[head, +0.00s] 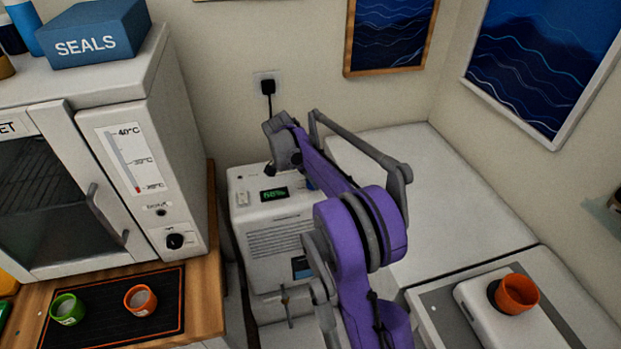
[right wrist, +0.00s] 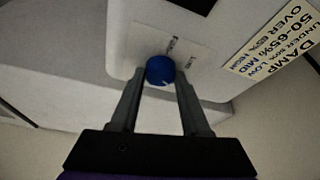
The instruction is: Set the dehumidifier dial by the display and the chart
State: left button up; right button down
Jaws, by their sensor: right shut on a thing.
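The white dehumidifier (head: 285,243) stands on the floor between the bench and a white surface. Its green display (head: 274,195) seems to read 68%, though the digits are small and blurred. The blue dial (right wrist: 160,69) has a pale pointer mark, with small labels around it too blurred to read. The chart (right wrist: 275,42) beside it reads DAMP: under 50% LOW, 50-65% MID, over 65% HIGH. My right gripper (right wrist: 160,82) is shut on the dial, one finger on each side. My left gripper is out of view.
A white oven-like cabinet (head: 175,150) stands on the wooden bench at left, with a blue SEALS box (head: 95,35) on top. Green and orange cups (head: 140,300) sit on a dark mat. Another orange cup (head: 517,293) stands on a white device at right.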

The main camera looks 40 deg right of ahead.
jog(key=shift+c, duration=1.9)
grip_release()
jog(key=v, duration=1)
jog(key=shift+a+r, duration=0.2)
jog(key=shift+r, duration=0.15)
